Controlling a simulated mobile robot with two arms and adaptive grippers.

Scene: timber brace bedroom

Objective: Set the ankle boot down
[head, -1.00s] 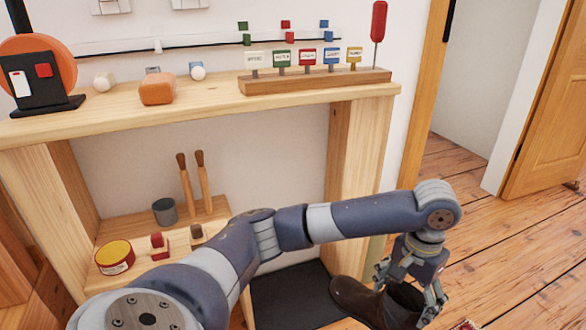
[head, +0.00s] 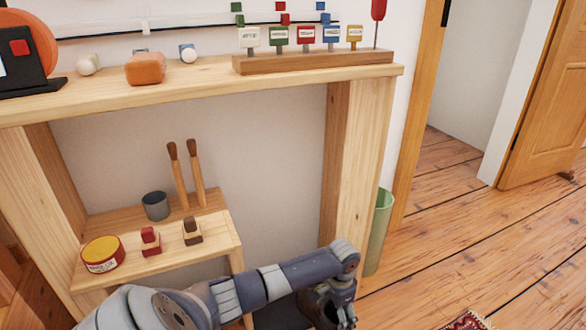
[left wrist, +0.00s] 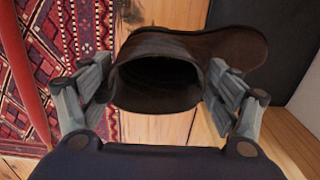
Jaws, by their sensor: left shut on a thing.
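The ankle boot (left wrist: 232,45) is dark brown and shows in the left wrist view with its dark opening facing the camera and its toe to the right. My left gripper (left wrist: 160,82) is shut on the boot's shaft, one finger on each side. The toe lies over or beside a black mat (left wrist: 262,42); whether the sole touches anything is hidden. My right gripper is not in view.
A wooden bench (head: 200,88) stands against the wall, with a low shelf (head: 215,245) holding a yellow-lidded tin, brushes and a grey cup. A green bin (head: 378,235) stands right of it. A patterned rug (left wrist: 75,60) lies left in the wrist view.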

